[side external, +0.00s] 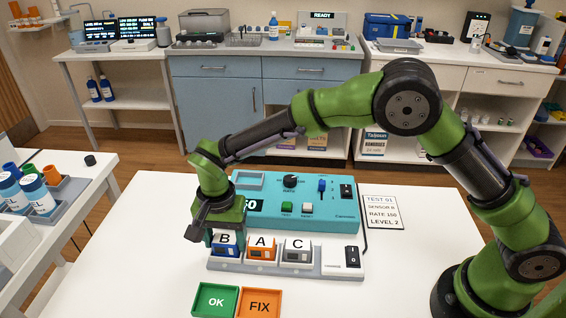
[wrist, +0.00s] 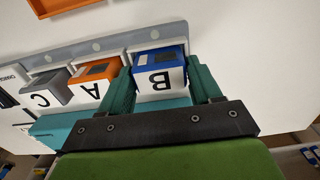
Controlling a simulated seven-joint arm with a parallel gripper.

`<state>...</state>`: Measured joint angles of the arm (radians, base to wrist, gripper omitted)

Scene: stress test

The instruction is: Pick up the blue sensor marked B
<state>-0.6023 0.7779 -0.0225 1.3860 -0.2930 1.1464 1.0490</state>
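The blue sensor marked B (side external: 226,246) sits at the left end of the grey rack (side external: 330,272), beside the orange sensor A (side external: 262,250) and the grey sensor C (side external: 298,252). My gripper (side external: 226,238) points down over sensor B. In the wrist view, sensor B (wrist: 161,82) lies between the two green fingers of my gripper (wrist: 162,78), one finger on each side. The fingers are very close to its sides; I cannot tell whether they press on it. Sensor B appears still in its slot. The left finger is close to sensor A (wrist: 95,82).
A teal control box (side external: 330,208) stands right behind the rack. A black switch (side external: 352,256) is at the rack's right end. Green OK (side external: 215,301) and orange FIX (side external: 260,303) trays lie in front. A printed card (side external: 383,212) lies right; the white table is clear at left.

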